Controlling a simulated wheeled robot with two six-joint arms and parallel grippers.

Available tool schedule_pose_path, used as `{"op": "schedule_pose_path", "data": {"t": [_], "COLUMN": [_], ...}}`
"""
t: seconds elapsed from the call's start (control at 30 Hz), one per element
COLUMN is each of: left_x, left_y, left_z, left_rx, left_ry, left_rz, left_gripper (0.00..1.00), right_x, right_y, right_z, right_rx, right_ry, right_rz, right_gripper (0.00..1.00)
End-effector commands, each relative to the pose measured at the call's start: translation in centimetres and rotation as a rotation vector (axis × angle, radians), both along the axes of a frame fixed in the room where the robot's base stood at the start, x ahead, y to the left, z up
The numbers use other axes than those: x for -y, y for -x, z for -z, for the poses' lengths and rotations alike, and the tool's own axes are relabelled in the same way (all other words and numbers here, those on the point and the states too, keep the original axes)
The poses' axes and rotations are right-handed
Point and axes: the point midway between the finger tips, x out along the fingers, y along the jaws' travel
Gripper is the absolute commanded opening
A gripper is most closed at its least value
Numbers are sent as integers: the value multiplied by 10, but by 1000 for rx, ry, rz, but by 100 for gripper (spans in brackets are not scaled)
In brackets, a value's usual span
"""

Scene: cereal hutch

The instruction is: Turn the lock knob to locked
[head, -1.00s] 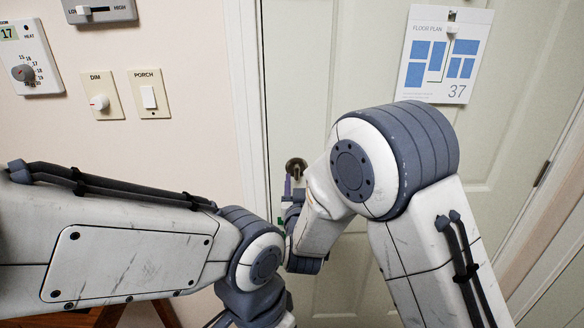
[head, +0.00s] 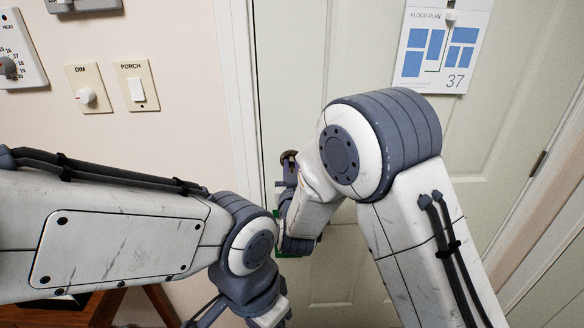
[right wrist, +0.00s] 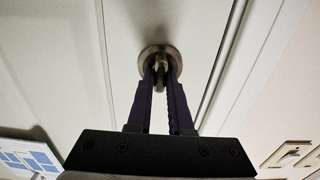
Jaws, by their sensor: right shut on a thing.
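The lock knob (right wrist: 160,72) is a small metal turn piece on a round metal plate on the pale door. In the right wrist view its turn piece stands along the picture's vertical, between the two dark fingers of my right gripper (right wrist: 161,80), which is shut on it. In the head view the knob's plate (head: 289,156) shows only in part, and my right gripper (head: 288,173) and wrist hide the rest. I see no lock marking. My left arm reaches in from the left below the knob, but its fingers are out of view.
On the wall left of the door are a dimmer (head: 87,96), a porch switch (head: 136,87) and a thermostat (head: 12,65). A floor plan sheet (head: 443,45) hangs on the door. My left wrist is close to my right wrist. A brown wooden piece (head: 95,311) is at bottom left.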

Motion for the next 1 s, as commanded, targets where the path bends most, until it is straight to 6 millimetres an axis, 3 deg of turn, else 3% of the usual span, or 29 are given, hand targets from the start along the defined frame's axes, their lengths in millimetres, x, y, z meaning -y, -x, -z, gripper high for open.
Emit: {"op": "schedule_pose_path", "data": {"t": [0.37, 1.0], "left_x": [0, 0], "left_y": [0, 0], "left_z": [3, 0], "left_rx": [0, 0], "left_ry": [0, 0], "left_rz": [0, 0], "left_gripper": [50, 50], "right_x": [-1, -3], "right_y": [0, 0], "right_z": [1, 1], "right_rx": [14, 66], "right_ry": [182, 781], "right_rz": [-1, -2], "right_gripper": [0, 0]}}
